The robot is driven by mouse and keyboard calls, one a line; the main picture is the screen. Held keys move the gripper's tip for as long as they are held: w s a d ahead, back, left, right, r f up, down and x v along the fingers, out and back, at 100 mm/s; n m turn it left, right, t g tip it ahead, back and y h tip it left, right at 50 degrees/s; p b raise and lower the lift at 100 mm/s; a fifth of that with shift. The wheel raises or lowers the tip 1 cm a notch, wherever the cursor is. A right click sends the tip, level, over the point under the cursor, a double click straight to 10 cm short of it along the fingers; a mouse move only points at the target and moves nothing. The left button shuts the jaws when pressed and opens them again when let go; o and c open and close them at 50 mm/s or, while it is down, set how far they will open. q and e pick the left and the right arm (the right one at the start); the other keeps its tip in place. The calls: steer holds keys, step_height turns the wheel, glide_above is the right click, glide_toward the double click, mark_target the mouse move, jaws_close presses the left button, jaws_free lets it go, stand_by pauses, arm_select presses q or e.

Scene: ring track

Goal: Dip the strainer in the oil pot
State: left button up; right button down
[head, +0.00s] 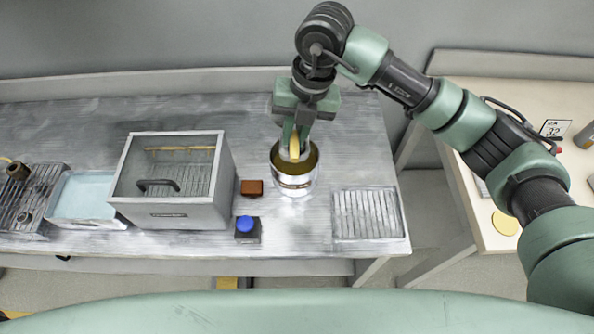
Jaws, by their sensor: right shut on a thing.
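The oil pot (293,183) is a shiny metal pot with yellowish oil inside, standing on the metal table right of its middle. My right gripper (294,138) points down right above the pot. It is shut on a yellowish handle (294,148), which I take to be the strainer's. The strainer's lower part is at the pot's mouth and mostly hidden; I cannot tell how deep it sits in the oil. My left gripper is not in view.
A glass-topped metal box (172,215) with a dark handle stands left of the pot. A brown block (252,187) and a blue button (245,223) lie between them. A ridged rack (368,214) is at the right. A blue tray (85,196) and a grill (30,200) are farther left.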

steer(key=shift+r+p, duration=1.05)
steer(key=shift+r, duration=1.05)
